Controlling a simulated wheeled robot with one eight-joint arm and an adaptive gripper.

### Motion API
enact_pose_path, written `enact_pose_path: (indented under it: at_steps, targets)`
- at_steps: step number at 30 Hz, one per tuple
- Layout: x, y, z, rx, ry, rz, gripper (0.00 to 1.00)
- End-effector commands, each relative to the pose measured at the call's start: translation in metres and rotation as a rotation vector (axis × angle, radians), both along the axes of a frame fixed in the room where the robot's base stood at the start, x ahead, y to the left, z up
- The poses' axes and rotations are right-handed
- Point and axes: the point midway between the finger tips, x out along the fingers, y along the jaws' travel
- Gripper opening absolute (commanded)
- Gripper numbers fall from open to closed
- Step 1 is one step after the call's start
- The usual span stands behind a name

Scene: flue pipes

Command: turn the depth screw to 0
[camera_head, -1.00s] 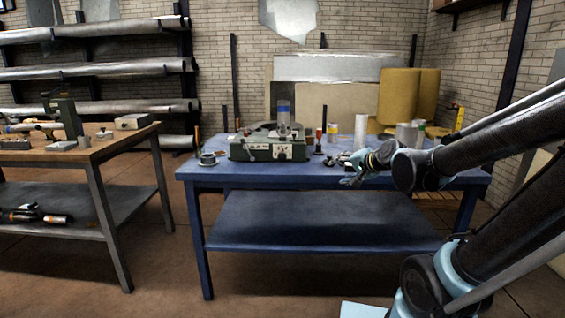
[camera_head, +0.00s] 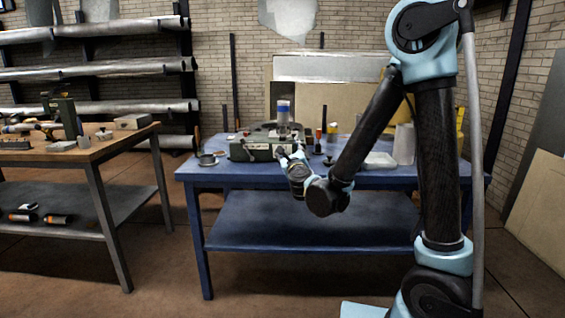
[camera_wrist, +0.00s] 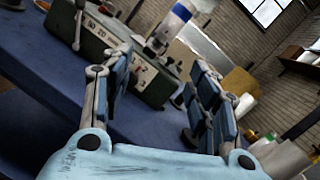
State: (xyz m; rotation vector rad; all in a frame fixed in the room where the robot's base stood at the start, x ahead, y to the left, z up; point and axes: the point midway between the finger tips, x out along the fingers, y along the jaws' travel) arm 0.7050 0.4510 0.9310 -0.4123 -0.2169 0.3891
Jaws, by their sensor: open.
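A grey-green machine (camera_head: 255,149) stands on the blue table, with a clear and blue upright cylinder (camera_head: 283,108) on it. In the wrist view the machine's front face (camera_wrist: 105,50) carries lettering and small fittings, and the cylinder (camera_wrist: 176,20) leans in the tilted picture. A small lever (camera_wrist: 79,22) sticks up at the machine's left. My gripper (camera_head: 286,154) is just in front of the machine's right end. In the wrist view its fingers (camera_wrist: 160,84) are spread apart, with nothing between them.
The blue table (camera_head: 215,174) holds a round dark dish (camera_head: 207,160) at left and a small orange-topped item (camera_head: 318,136) right of the machine. A wooden workbench (camera_head: 95,147) is at far left.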

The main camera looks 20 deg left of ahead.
Motion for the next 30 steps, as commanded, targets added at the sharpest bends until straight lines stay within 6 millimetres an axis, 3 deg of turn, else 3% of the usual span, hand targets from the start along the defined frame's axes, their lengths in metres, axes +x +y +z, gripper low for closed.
enact_pose_path:
  at_steps: [3, 9, 16, 20, 30]
  targets:
    - [-0.01, 0.015, -0.029, 0.144, 0.091, -0.045, 0.54]
    - [-0.026, 0.025, -0.072, 0.315, 0.212, -0.12, 0.54]
    - [-0.031, 0.027, -0.093, 0.383, 0.264, -0.157, 0.54]
    - [-0.02, 0.029, -0.093, 0.385, 0.265, -0.161, 0.54]
    - [0.037, 0.042, -0.093, 0.383, 0.264, -0.161, 0.54]
